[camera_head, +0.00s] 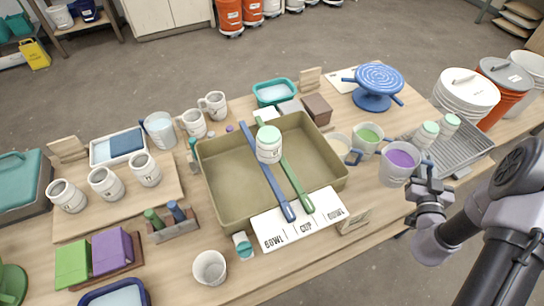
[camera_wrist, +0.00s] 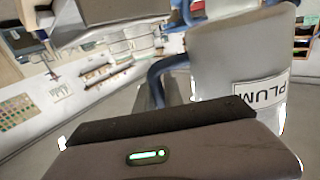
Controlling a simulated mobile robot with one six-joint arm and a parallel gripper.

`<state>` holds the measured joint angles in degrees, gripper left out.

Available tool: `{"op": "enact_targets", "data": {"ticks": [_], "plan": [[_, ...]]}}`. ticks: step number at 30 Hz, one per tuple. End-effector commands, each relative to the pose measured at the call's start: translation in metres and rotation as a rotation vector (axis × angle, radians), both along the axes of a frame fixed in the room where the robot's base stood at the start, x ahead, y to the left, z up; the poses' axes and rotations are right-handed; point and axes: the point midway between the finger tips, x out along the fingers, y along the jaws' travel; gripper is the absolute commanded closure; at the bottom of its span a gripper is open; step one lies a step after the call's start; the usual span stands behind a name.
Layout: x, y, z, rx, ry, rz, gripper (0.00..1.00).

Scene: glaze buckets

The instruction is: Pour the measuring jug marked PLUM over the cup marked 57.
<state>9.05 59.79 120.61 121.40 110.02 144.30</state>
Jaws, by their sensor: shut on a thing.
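The measuring jug marked PLUM (camera_head: 396,176) holds purple glaze and appears nearly upright at the table's right side. Its PLUM label (camera_wrist: 262,96) is readable in the wrist view. My gripper (camera_head: 424,184) is shut on the jug's blue handle (camera_wrist: 172,72). A pale cup (camera_head: 268,154) with a light green top sits on blue and green bars over the olive basin, left of the jug and apart from it. It has a small mark, too small to read, so I cannot confirm that it is 57.
The olive basin (camera_head: 222,200) fills the table's middle. A green-glaze jug (camera_head: 366,145) and a cream-glaze jug (camera_head: 337,152) stand between it and the PLUM jug. A blue turntable (camera_head: 374,99) is behind. Several marked cups stand at left. A white sign (camera_head: 300,220) lies in front.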

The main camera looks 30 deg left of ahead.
Motion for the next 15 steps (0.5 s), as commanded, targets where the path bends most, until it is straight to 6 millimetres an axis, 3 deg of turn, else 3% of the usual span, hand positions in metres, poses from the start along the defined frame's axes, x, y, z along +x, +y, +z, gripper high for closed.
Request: {"op": "enact_targets", "data": {"ticks": [8, 15], "plan": [[0.000, 0.001, 0.003, 0.001, -0.002, 0.002, 1.00], [-0.003, 0.030, 0.031, 0.009, 0.000, 0.048, 1.00]]}}
